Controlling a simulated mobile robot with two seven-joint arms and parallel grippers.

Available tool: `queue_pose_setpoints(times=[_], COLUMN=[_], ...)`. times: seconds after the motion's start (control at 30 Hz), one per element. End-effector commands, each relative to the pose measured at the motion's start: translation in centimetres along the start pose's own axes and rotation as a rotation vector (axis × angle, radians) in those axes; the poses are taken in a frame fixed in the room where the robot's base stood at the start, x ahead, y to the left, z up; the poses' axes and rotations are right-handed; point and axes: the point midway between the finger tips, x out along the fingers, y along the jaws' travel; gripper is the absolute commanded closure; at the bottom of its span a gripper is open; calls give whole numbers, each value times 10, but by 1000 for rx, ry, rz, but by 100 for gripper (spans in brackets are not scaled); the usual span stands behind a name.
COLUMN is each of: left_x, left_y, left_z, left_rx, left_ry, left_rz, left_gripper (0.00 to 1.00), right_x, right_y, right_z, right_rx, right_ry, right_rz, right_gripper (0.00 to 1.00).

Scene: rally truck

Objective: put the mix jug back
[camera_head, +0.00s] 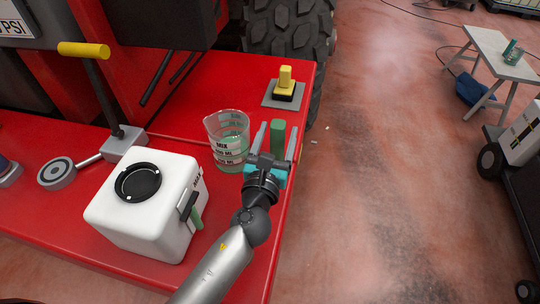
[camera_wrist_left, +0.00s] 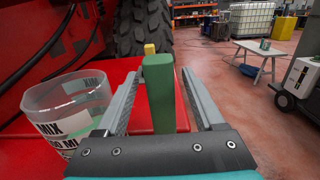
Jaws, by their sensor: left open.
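The mix jug (camera_head: 227,142) is a clear, marked beaker holding pale green liquid. It stands upright on the red truck deck, left of my left gripper (camera_head: 276,132). My left gripper is open, with one finger on each side of an upright green bar (camera_wrist_left: 158,95). The bar looks like the jug's handle, but a finger hides any join. My right gripper is not in view.
A white canister (camera_head: 140,225) with a black cap stands left of my arm. A yellow-and-black block (camera_head: 285,82) sits on a grey pad (camera_head: 270,97) farther back. A yellow-handled lever (camera_head: 84,50) rises at the left. A white table (camera_head: 490,50) bears a small green item (camera_head: 513,50).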

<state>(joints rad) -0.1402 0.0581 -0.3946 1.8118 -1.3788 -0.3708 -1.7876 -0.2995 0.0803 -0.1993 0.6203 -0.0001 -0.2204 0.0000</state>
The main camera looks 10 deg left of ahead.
Motion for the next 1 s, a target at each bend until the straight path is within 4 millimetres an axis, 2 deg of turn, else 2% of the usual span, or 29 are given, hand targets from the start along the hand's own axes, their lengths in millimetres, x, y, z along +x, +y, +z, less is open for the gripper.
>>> queue_pose_setpoints(times=[0.4, 0.6, 0.8, 1.0], left_x=[-74, -101, -112, -113], left_y=[0, 0, 0, 0], left_z=[-3, -3, -1, 0], left_rx=[0, 0, 0, 0], left_ry=[4, 3, 0, 0], left_rz=[-1, -1, 0, 0], left_gripper=[30, 30, 30, 30], right_x=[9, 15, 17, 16], right_y=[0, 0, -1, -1], right_z=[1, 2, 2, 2], right_rx=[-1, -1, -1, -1], right_ry=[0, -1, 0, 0], right_rz=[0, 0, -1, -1], right_gripper=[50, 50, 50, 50])
